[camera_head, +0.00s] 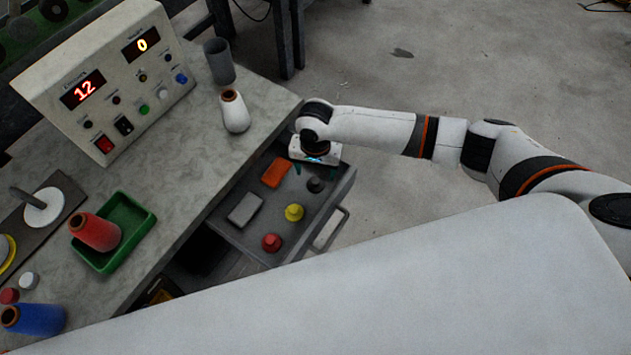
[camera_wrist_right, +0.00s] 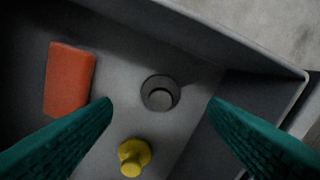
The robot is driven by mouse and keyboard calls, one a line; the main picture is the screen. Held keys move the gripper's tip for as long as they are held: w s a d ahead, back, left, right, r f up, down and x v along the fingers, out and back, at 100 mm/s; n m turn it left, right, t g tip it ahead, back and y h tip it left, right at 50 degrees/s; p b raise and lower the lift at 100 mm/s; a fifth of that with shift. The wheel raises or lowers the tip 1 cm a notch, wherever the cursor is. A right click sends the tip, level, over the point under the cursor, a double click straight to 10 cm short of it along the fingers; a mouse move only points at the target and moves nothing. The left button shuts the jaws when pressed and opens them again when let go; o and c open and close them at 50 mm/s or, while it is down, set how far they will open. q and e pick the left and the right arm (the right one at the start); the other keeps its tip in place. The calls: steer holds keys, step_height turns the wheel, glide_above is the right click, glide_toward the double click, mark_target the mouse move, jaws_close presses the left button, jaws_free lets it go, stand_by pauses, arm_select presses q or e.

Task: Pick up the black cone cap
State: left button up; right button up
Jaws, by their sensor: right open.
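The black cone cap (camera_head: 316,185) stands in the open drawer (camera_head: 249,237), near its far right corner. In the right wrist view the cap (camera_wrist_right: 160,93) appears from above as a dark grey round piece on the drawer floor. My right gripper (camera_head: 312,172) is over that end of the drawer, pointing down. In the right wrist view its two teal fingers (camera_wrist_right: 160,108) are wide apart, with the cap between and below them and nothing held. My left gripper is not in view.
A yellow cap (camera_head: 294,212), a red cap (camera_head: 271,242), an orange block (camera_head: 277,172) and a grey block (camera_head: 245,209) share the drawer. The drawer walls stand close around. A white cone (camera_head: 235,112) and a grey cup (camera_head: 218,61) stand on the bench above.

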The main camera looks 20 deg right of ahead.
mark_target(316, 180)
step_height(316, 180, down, 5)
steer(key=shift+s+r, duration=0.1)
steer(key=shift+s, duration=0.05)
steer(key=c, duration=1)
